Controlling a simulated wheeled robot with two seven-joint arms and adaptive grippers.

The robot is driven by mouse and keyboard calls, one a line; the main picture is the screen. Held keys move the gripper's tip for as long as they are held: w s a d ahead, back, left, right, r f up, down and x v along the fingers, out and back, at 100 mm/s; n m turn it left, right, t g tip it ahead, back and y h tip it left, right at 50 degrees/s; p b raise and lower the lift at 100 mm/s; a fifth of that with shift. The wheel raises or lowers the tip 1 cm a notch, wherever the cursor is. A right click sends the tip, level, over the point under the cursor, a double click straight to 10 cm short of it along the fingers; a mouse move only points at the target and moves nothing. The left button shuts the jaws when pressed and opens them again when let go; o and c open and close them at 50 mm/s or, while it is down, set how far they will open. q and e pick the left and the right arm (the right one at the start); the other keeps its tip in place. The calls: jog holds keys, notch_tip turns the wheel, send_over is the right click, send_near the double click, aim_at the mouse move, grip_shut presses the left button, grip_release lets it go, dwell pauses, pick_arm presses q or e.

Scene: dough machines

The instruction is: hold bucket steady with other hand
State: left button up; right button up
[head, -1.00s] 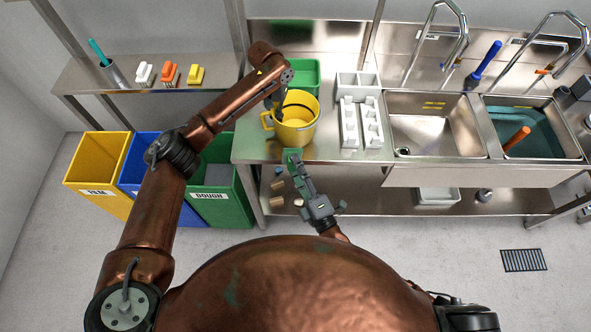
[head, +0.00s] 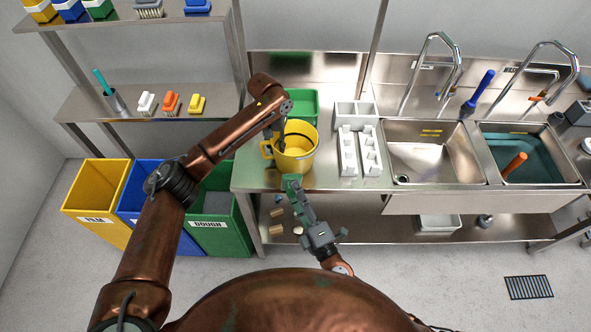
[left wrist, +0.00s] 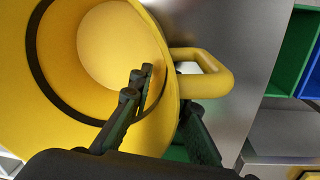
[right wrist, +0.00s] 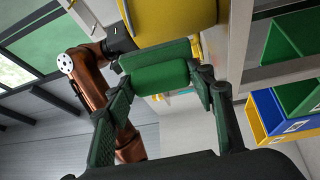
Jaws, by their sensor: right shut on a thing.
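The yellow bucket (head: 300,164) stands upright on the steel counter near its front left part, its handle on the left. My left gripper (head: 279,143) reaches down at its rim. In the left wrist view the left gripper (left wrist: 165,108) has one finger inside the bucket (left wrist: 80,100) and one outside, beside the handle (left wrist: 215,78). Its fingers are apart with the wall between them; I cannot tell whether they touch it. My right gripper (head: 296,190) is below the bucket at the counter's front edge, shut on a green block-like thing (right wrist: 160,67).
A green container (head: 303,104) stands behind the bucket, and white trays (head: 348,150) stand right of it. Two sinks (head: 432,152) are further right. Yellow, blue and green bins (head: 222,222) stand on the floor at left. Small blocks lie on the lower shelf (head: 350,205).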

pick_arm(q)
jog(key=shift+o, duration=0.8)
notch_tip(320, 180, up, 12)
jog(key=a, duration=0.1)
jog(key=shift+w, duration=0.15)
